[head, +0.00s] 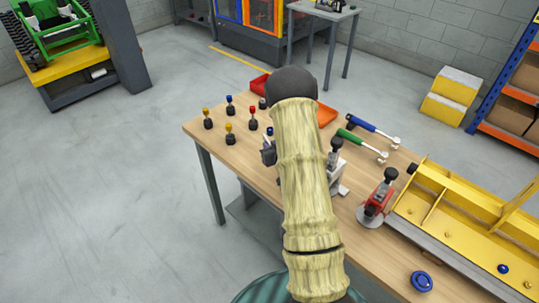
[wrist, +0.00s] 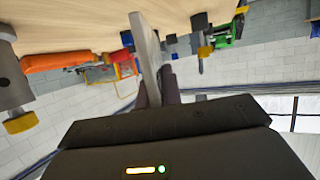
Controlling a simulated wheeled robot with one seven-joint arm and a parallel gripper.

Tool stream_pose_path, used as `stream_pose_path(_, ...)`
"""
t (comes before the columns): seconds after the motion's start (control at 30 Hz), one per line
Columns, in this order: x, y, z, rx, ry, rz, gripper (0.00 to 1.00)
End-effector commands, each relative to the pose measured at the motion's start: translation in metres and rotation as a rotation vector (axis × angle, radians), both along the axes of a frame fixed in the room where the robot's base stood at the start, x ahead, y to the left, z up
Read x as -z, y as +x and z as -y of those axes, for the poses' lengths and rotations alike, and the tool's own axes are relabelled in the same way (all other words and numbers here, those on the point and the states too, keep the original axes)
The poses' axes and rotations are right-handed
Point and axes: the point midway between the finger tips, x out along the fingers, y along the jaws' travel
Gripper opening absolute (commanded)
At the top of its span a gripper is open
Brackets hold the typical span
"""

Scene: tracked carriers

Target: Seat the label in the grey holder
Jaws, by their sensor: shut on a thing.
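My gripper (wrist: 160,88) is shut on a thin pale grey flat piece, the label (wrist: 147,45), seen nearly edge-on in the wrist view. In the head view my gripper (head: 268,152) is a small dark shape above the table, left of my arm, and mostly hidden; I cannot make out the label there. A light grey holder (head: 338,177) with a black knob stands on the table just right of my arm, partly covered by it. The label is apart from this holder.
Several dark pegs with yellow, blue and red tops (head: 230,133) stand on the wooden table (head: 222,150). A red holder (head: 376,202), green and blue-handled tools (head: 372,127), a yellow rack (head: 450,205) and a blue disc (head: 421,281) lie right. An orange tray (head: 327,115) is behind my arm.

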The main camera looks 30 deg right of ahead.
Motion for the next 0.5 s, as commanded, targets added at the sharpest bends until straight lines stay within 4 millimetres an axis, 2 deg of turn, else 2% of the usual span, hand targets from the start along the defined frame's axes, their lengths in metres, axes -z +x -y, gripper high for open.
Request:
stream_pose_path(0.17,0.006,-0.001,0.001,0.001,0.001,-0.002,0.00)
stream_pose_path(0.4,0.036,-0.002,0.004,0.006,0.001,-0.004,0.00)
stream_pose_path(0.5,0.041,-0.003,0.008,0.013,0.000,0.000,0.00)
